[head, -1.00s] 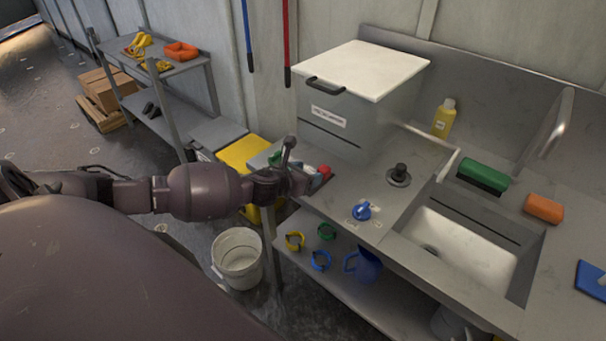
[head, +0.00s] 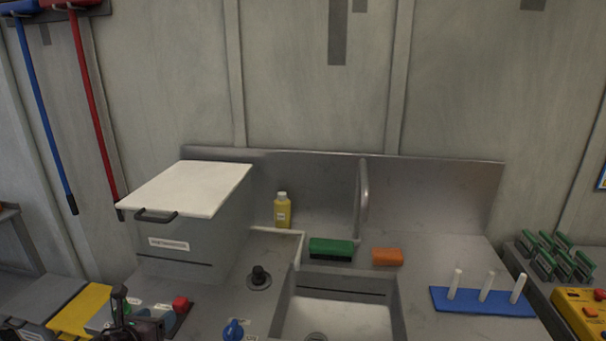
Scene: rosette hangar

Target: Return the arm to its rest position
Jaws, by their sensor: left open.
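My left gripper (head: 139,327) shows only in part at the bottom left of the head view, low over the left end of the sink counter. It is dark and its jaws are open, with nothing seen between them. It appears close to a small grey box with a red button (head: 180,304); I cannot tell whether they touch. The rest of my left arm is below the picture's edge. My right gripper is not in view.
A grey box with a white lid (head: 190,190) stands on the counter. A yellow bottle (head: 282,211), green brush (head: 331,249), orange sponge (head: 387,256) and blue peg board (head: 482,301) surround the sink (head: 340,318). A yellow panel (head: 588,309) is at right.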

